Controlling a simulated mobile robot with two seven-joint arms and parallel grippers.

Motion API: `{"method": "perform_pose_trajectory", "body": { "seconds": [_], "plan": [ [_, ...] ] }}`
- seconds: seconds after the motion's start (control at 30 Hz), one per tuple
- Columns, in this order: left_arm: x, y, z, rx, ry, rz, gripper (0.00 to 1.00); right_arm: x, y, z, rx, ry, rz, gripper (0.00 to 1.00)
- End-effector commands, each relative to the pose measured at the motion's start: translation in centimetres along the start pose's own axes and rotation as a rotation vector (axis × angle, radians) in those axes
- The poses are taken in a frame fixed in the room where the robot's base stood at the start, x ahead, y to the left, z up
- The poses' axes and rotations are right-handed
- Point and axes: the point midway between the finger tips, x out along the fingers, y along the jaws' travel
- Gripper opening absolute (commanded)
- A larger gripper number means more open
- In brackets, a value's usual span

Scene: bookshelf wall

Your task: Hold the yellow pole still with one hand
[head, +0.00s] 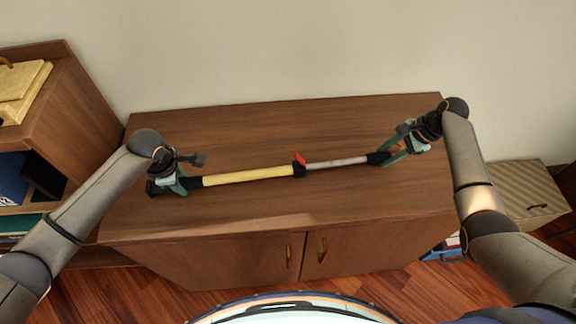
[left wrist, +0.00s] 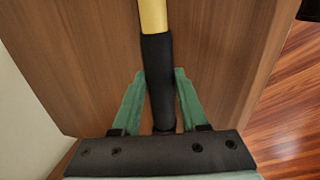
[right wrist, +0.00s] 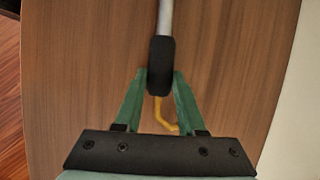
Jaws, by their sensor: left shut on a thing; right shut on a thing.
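The yellow pole (head: 248,175) lies across the top of the brown cabinet, nearly level in the head view. It has a black grip at its left end, a black collar with a red lever (head: 299,158) near the middle, and a thinner grey tube (head: 337,163) to the right. My left gripper (head: 180,184) is shut on the black grip, which runs between its green fingers in the left wrist view (left wrist: 158,85). My right gripper (head: 386,157) is shut on the black end piece (right wrist: 161,62) of the grey tube. A yellow hook (right wrist: 163,116) shows between its fingers in the right wrist view.
The cabinet top (head: 250,125) is otherwise clear, with a wall behind. A wooden shelf (head: 60,95) with a yellowish box (head: 22,88) stands at the left. A striped box (head: 525,190) is on the floor at the right. Two door handles (head: 322,251) face the front.

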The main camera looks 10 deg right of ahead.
Motion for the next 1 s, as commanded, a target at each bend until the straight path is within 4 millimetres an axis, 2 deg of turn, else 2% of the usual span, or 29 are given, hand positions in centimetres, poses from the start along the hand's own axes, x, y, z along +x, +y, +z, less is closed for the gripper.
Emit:
{"method": "perform_pose_trajectory", "body": {
  "seconds": [0.43, 0.73, 0.77, 1.0],
  "plan": [
    [0.0, 0.0, -0.3, -0.002, 0.007, 0.000, 0.00, -1.4, -0.1, -3.1, 0.003, 0.006, -0.003, 0.00],
    [0.0, 0.0, -0.3, -0.002, 0.006, 0.000, 0.00, -1.5, -0.1, -3.5, 0.000, 0.006, -0.003, 0.00],
    [0.0, 0.0, -0.3, -0.002, 0.006, 0.000, 0.00, -1.5, -0.1, -3.5, 0.000, 0.005, -0.003, 0.42],
    [0.0, 0.0, -0.2, -0.002, 0.005, 0.000, 0.00, -1.4, 0.0, -3.4, 0.000, 0.003, -0.002, 0.69]
  ]
}}
